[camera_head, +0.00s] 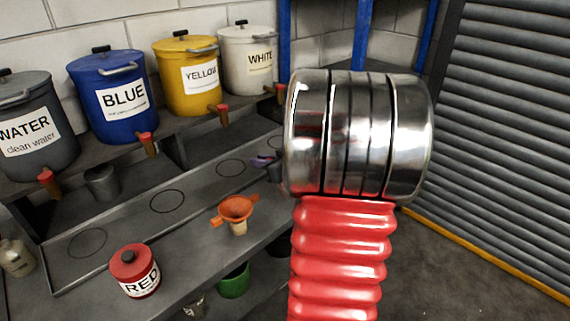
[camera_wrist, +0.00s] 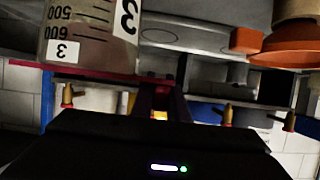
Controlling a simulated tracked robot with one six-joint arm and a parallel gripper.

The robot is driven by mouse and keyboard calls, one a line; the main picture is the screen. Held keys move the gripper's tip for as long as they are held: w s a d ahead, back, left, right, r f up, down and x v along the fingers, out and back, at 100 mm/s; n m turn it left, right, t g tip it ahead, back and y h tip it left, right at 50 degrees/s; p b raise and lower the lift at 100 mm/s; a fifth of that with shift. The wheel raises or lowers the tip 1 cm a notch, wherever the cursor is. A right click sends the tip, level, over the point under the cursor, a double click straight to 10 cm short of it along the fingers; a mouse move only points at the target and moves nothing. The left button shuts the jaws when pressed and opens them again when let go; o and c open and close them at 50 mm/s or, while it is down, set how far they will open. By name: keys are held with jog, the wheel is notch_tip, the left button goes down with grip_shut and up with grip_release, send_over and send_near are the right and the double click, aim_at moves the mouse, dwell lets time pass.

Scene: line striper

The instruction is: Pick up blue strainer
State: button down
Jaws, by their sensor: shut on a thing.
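My gripper (camera_wrist: 157,85) shows in the wrist view with its dark red fingers shut. A flat dark red piece (camera_wrist: 75,73) runs from the fingers along the edge of a graduated beaker (camera_wrist: 92,35) marked 3. I cannot tell if that piece belongs to the beaker or lies against it. In the head view my arm hides the gripper. A small purple-blue thing (camera_head: 265,161), perhaps a strainer, shows partly behind the arm. No clearly blue strainer is in view. An orange strainer (camera_head: 237,208) sits on a small cup, and also shows in the wrist view (camera_wrist: 285,50).
Water (camera_head: 30,135), blue (camera_head: 113,95), yellow (camera_head: 187,75) and white (camera_head: 247,55) tanks with taps stand on a shelf. A red-lidded RED pot (camera_head: 136,270) stands on the counter. A green container (camera_head: 234,281) is below. A shutter (camera_head: 510,130) closes off the right.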

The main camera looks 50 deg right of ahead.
jog(key=shift+r, duration=0.15)
notch_tip(320, 180, up, 10)
dwell(0.7)
jog(key=shift+w+a, duration=0.1)
dwell(0.4)
